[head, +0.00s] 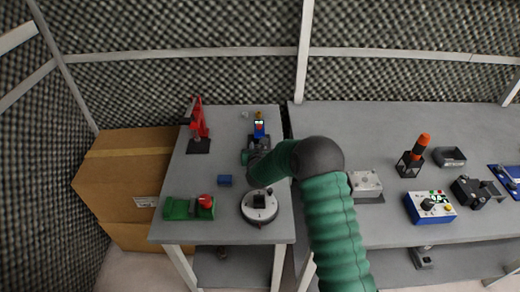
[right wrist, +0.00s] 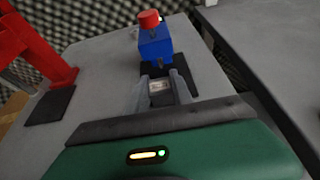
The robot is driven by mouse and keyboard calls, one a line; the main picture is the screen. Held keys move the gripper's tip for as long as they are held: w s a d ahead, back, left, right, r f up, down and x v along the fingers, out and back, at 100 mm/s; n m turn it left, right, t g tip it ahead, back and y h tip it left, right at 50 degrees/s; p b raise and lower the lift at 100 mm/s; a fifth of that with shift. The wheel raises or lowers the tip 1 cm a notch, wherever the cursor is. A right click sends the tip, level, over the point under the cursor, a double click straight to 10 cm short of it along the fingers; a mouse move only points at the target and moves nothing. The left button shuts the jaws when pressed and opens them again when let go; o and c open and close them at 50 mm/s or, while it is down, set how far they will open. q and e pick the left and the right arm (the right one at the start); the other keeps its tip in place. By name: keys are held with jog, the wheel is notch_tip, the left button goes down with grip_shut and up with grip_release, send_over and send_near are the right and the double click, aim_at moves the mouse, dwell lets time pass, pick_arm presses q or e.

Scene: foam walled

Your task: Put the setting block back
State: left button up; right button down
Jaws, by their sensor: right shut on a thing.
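My right gripper (head: 250,157) is at the far part of the left grey table, partly hidden by its own arm. In the right wrist view my right gripper (right wrist: 160,90) is shut on a small grey block with a pale face, which I take as the setting block (right wrist: 159,87). Just beyond the fingertips stands a blue device with a red top (right wrist: 155,42) on a dark base; it also shows in the head view (head: 259,129). Whether the block touches the base or surface under it I cannot tell. My left gripper is not in view.
A red stand (head: 198,122) is left of the gripper. Nearer are a small blue block (head: 225,180), a green box with a red knob (head: 189,208) and a round dial device (head: 260,207). The right table (head: 385,130) holds several devices. A cardboard box (head: 125,185) stands left.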

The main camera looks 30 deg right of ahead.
jog(key=shift+a, duration=0.15)
jog(key=c, duration=1.5)
grip_release()
jog(key=shift+w+d+f, duration=0.1)
jog(key=shift+d+f, duration=0.05)
jog(key=shift+d, duration=0.1)
jog(key=o, duration=0.4)
jog(key=shift+d, duration=0.15)
jog(key=shift+o, duration=0.2)
jog(key=shift+a, duration=0.25)
jog(key=shift+s+a+r, duration=0.2)
jog(key=shift+s+r, duration=0.1)
jog(key=shift+s, duration=0.1)
jog(key=v, duration=1.5)
jog(key=shift+s+a+r, duration=0.1)
jog(key=shift+s+a, duration=0.05)
jog(key=shift+s, duration=0.2)
